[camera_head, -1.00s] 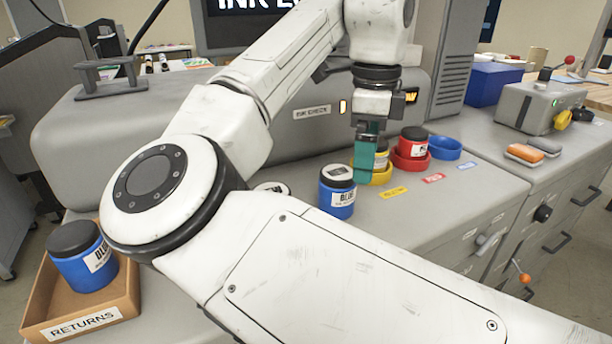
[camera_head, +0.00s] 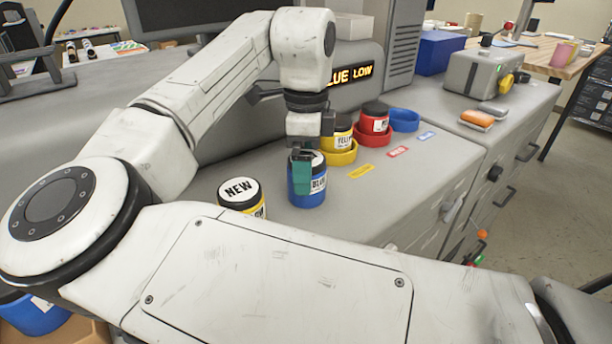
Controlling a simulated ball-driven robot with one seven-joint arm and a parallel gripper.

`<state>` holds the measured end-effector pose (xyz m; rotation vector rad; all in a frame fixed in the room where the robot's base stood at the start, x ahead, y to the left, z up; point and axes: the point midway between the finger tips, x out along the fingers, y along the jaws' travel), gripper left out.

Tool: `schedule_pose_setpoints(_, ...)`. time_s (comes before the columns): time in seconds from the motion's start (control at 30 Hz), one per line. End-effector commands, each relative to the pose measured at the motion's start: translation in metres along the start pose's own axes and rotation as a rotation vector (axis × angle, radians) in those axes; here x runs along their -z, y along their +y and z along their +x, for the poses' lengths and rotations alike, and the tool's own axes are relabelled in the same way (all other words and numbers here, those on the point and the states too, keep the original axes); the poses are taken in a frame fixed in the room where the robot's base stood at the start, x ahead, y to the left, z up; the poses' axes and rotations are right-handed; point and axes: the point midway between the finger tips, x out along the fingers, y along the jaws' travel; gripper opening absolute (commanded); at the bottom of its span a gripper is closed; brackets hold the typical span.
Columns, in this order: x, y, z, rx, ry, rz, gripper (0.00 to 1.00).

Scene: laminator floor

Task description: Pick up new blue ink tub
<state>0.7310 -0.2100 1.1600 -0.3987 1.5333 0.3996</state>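The blue ink tub (camera_head: 312,196), with a white label and a pale lid, stands upright on the grey counter. My gripper (camera_head: 303,175) points down at it, and a teal finger overlaps the tub's lid and near side. The other finger is hidden, so I cannot tell whether the fingers are open around the tub or shut on it. A second blue tub (camera_head: 32,314) shows partly at the lower left, behind my arm.
A yellow tub with a "NEW" lid (camera_head: 240,192) stands left of the blue one. Yellow (camera_head: 341,158), red (camera_head: 372,139) and empty blue (camera_head: 404,120) ring holders stand behind to the right, the first two holding tubs. A tan box (camera_head: 90,332) shows at lower left.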

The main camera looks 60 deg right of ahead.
Motion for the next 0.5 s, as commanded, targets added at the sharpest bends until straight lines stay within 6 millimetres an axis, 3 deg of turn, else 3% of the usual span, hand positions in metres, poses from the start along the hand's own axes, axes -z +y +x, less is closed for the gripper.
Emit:
schedule_pose_setpoints(0.2,0.001,0.001,0.027,0.000,0.002,-0.001,1.00)
schedule_pose_setpoints(0.5,0.001,0.001,0.032,0.000,0.001,-0.001,1.00)
